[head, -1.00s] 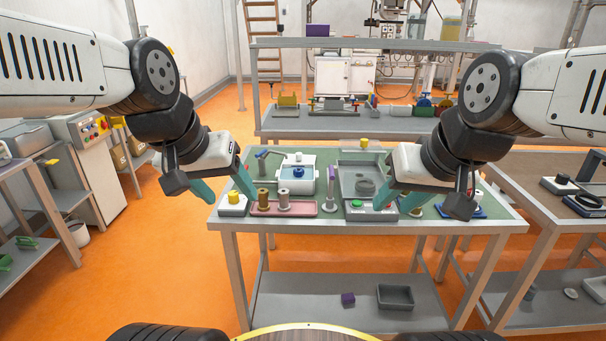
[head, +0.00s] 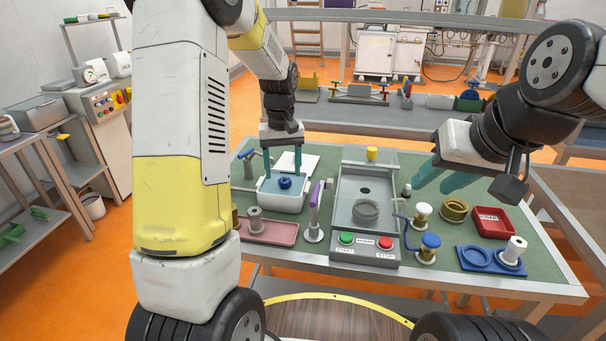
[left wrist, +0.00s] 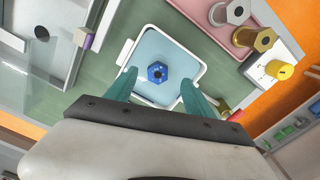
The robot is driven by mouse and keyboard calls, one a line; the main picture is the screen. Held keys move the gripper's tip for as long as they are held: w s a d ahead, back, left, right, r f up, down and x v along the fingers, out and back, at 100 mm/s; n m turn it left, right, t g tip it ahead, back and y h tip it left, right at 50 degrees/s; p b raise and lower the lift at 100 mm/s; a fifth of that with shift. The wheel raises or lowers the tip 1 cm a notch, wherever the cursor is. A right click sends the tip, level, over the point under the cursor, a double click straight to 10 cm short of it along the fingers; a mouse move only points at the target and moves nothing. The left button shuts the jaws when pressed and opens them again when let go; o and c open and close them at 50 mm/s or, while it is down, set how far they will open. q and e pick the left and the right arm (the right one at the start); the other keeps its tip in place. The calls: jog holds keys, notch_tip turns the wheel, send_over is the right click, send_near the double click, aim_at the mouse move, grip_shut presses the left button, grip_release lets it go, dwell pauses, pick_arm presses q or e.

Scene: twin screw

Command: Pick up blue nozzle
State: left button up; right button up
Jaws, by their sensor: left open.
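The blue nozzle (head: 285,183) sits in the white tub (head: 280,203) with a light blue inside, on the green tabletop. In the left wrist view the blue nozzle (left wrist: 157,72) looks like a blue hex piece with a dark centre hole, lying on the pale blue floor of the tub (left wrist: 199,68). My left gripper (head: 286,185) is open over the tub, pointing down, with its teal fingers on either side of the nozzle. My right gripper (head: 432,183) hangs empty and open over the table's right part.
A pink tray (head: 272,232) with a grey spool is in front of the tub. A purple-topped post (head: 315,208) stands right of it, then a grey machine (head: 364,220) with green and red buttons. A red tray (head: 492,222) and blue tray (head: 474,259) are further right.

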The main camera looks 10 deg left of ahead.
aim_at(285, 189)
pick_arm(q)
notch_tip(285, 189, down, 8)
jog(key=shift+w+d+r, duration=0.1)
jog(key=shift+d+r, duration=0.05)
jog(key=shift+r, duration=0.05)
grip_shut()
dwell(0.4)
